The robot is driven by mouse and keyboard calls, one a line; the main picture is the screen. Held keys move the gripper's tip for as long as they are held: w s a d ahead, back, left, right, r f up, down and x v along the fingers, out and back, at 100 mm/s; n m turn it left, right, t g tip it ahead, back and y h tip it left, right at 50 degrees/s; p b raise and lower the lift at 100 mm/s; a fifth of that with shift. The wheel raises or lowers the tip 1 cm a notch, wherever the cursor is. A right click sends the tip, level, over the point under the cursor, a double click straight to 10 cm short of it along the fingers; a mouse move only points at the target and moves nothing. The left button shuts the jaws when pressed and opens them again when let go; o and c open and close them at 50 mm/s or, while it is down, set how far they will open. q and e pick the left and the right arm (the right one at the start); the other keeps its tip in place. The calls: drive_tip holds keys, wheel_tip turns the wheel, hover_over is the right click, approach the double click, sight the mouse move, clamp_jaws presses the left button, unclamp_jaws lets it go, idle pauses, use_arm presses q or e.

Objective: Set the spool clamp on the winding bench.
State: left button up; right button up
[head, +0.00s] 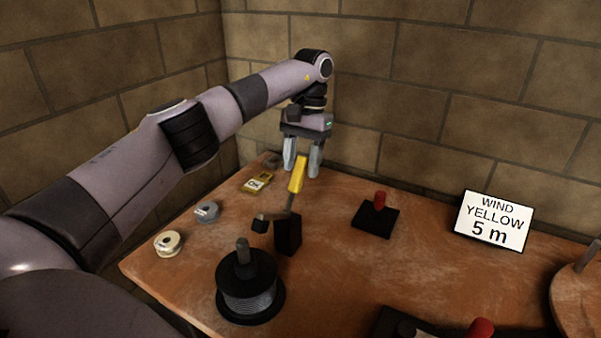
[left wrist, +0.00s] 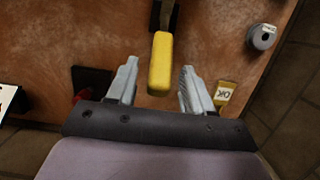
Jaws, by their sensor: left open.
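The spool clamp appears to be the black block (head: 288,234) with a lever ending in a yellow grip (head: 298,176), beside the dark reel (head: 249,293) on the winding bench (head: 335,280). The lever stands up, leaning slightly toward the back wall. My left gripper (head: 302,171) is open and points down at the yellow grip. In the left wrist view the yellow grip (left wrist: 160,65) lies between the two fingers (left wrist: 158,72), with a gap on each side. My right gripper is not in view.
A black plate with a red knob (head: 379,202) stands right of the clamp. A sign (head: 493,220) reads "WIND YELLOW 5 m". Small spools (head: 168,243) and a yellow tag (head: 256,183) marked OK lie at left. Another red knob (head: 481,328) shows at the front edge.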

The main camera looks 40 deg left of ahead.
use_arm(q)
drive_tip(key=shift+v, duration=2.15)
